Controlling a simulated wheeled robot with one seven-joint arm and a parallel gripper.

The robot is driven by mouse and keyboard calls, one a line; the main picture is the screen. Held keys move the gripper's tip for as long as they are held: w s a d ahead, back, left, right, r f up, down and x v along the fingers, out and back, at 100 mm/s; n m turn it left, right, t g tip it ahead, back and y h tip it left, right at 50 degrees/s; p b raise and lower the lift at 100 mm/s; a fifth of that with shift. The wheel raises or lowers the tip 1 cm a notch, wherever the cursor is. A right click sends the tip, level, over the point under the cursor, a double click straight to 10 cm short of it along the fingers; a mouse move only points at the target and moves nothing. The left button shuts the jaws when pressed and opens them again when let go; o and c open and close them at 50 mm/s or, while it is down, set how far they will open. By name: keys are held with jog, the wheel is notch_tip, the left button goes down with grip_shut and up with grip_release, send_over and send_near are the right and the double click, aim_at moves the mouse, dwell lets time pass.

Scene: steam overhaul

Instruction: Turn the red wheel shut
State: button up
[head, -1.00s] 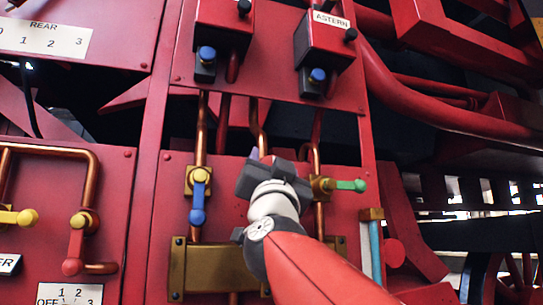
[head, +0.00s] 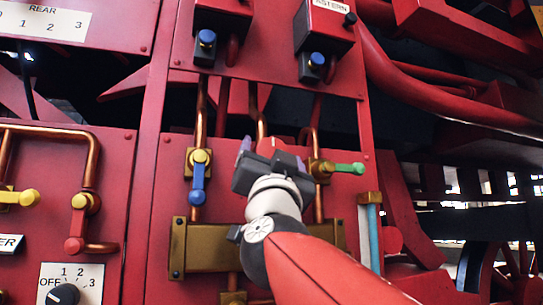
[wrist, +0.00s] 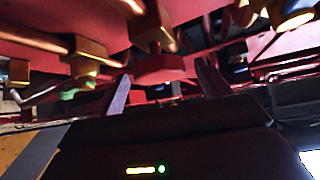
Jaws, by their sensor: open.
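The red wheel (head: 270,145) shows just above and behind my gripper in the head view, mostly hidden by it. In the wrist view the red wheel (wrist: 160,70) hangs under a brass valve body (wrist: 151,27), between my two fingers. My gripper (head: 272,158) is open in front of the red panel, and its fingers (wrist: 163,88) stand apart on either side of the wheel in the wrist view. I cannot tell whether either finger touches the wheel.
A blue-handled valve (head: 198,178) is close left of my gripper, and a green-handled valve (head: 345,168) is close right. Copper pipes run between them. A brass plate (head: 208,246) lies below. A red lever (head: 75,235) and a black dial (head: 62,294) are further left.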

jog(key=v, duration=0.3)
jog(key=shift+s+f+b, duration=0.3)
jog(key=shift+b, duration=0.1)
